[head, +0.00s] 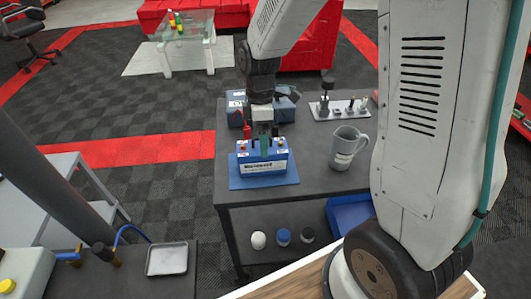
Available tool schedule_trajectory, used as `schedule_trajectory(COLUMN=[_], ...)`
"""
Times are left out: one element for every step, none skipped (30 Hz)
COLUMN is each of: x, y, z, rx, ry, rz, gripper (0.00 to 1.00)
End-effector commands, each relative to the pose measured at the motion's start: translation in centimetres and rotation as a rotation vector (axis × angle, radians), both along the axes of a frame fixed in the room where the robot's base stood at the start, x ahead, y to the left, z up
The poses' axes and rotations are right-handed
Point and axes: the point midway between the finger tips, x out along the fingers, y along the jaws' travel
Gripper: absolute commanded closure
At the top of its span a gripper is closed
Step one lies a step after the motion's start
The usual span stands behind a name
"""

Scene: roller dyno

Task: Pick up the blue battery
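The blue battery (262,167) stands upright on a flat blue mat on the dark grey workbench. It has a white label on its front and small coloured terminals on top. My gripper (264,138) points straight down at the middle of the battery's top, between the terminals. Its fingers are small and partly merge with the battery's top, so I cannot tell whether they touch it or are closed on it.
The bench (222,182) also holds a grey measuring jug (347,147) right of the battery and a light tool rack (340,110) behind the jug. A blue case (285,110) lies behind my gripper. Several round items sit on the lower shelf. A metal tray (167,259) lies at lower left.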

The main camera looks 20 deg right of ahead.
Motion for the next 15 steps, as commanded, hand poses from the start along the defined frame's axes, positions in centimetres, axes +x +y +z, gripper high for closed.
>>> schedule_trajectory(x=[-0.2,-0.2,-0.3,-0.3,-0.3,-0.4,-0.4,-0.4,-0.4,-0.4,-0.4,-0.4,-0.4,-0.4,-0.4], y=[0.0,0.1,0.1,0.1,0.1,0.1,0.1,0.1,0.1,0.1,0.1,0.1,0.1,0.1,0.2], z=[-0.8,-1.2,-1.5,-1.7,-1.9,-2.1,-2.1,-2.1,-2.1,-2.1,-2.1,-2.1,-2.1,-2.1,-2.1], rx=[0.0,0.0,0.0,-0.001,0.0,0.0,0.0,0.0,-0.001,-0.001,-0.001,-0.001,-0.001,-0.001,-0.001], ry=[0.003,0.003,0.002,0.001,0.0,0.0,0.0,0.0,-0.001,-0.001,-0.001,-0.001,-0.001,-0.001,-0.001], rz=[0.0,0.0,-0.001,-0.001,-0.001,-0.001,-0.001,-0.001,-0.001,-0.001,-0.001,-0.001,-0.001,-0.001,-0.001], gripper=[0.12,0.12,0.12,0.12,0.12,0.12,0.12,0.12,0.12,0.12,0.12,0.12,0.18,0.26,0.37])
